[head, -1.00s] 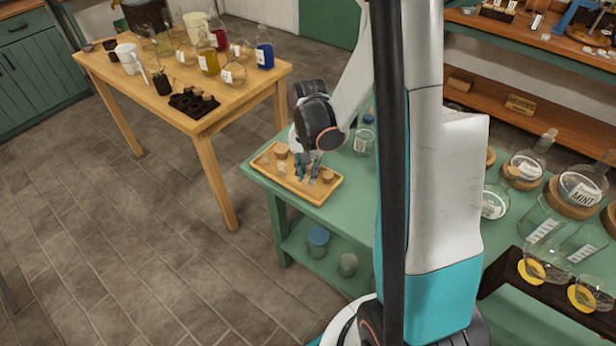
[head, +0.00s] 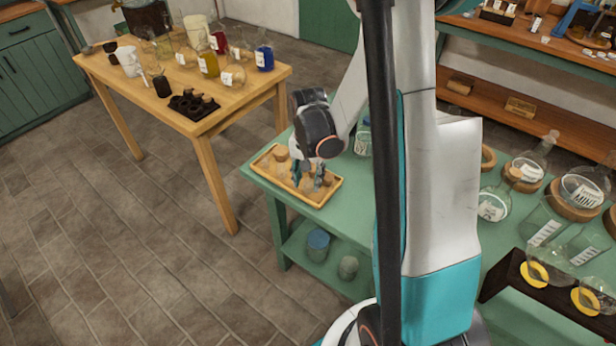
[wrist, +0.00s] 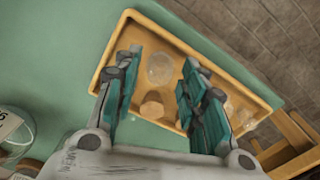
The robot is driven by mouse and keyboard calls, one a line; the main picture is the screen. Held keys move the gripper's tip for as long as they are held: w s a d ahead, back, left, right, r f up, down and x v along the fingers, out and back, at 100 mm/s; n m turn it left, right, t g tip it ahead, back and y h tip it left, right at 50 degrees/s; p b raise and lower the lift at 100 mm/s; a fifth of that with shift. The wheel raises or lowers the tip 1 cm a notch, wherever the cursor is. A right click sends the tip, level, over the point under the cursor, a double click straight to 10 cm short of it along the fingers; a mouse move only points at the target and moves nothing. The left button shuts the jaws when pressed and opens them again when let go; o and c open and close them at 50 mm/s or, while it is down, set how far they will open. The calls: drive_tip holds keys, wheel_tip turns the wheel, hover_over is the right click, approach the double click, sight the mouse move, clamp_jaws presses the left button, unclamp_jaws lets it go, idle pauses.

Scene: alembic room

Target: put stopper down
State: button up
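A wooden tray (head: 265,166) lies on the green table and also shows in the wrist view (wrist: 112,45). My gripper (head: 308,176) points down over the tray. In the wrist view its teal fingers (wrist: 158,100) are spread wide apart and hold nothing. A cork-coloured stopper (wrist: 152,108) and a pale round stopper (wrist: 160,68) show in the tray, in the gap between the fingers. Another stopper (wrist: 240,112) is beyond the right finger, partly hidden. In the head view a cork stopper (head: 281,153) sits at the tray's far left and another (head: 328,178) right of the fingers.
The green table (head: 350,185) has bare room around the tray. A jar (head: 362,140) stands behind, partly hidden by my arm. Glass flasks (head: 529,165) stand at the right. A wooden table (head: 110,72) with bottles stands across the floor at the left.

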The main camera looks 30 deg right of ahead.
sight(308, 181)
wheel_tip(308, 181, up, 12)
drive_tip(key=p, duration=0.4)
drive_tip(key=shift+r, duration=0.1)
